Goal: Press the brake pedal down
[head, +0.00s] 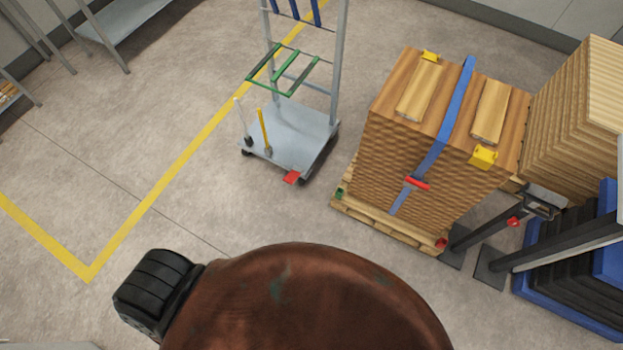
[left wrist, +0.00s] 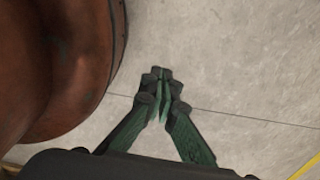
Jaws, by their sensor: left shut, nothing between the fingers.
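The brake pedal (head: 291,177) is a small red plate at the front lower edge of a grey wheeled cart (head: 299,132) in the head view. It sticks out near floor level, close to a caster. My left gripper (left wrist: 161,78) shows in the left wrist view with its green fingers together and nothing between them, over bare floor. It is not in the head view, and the pedal is not in the left wrist view. My right gripper is in neither view.
A strapped wooden stack (head: 400,150) on a pallet (head: 385,226) stands right of the cart. A blue-and-black stack (head: 575,285) is at the far right. A yellow floor line (head: 150,195) runs left of the cart. Floor in front of the pedal is clear.

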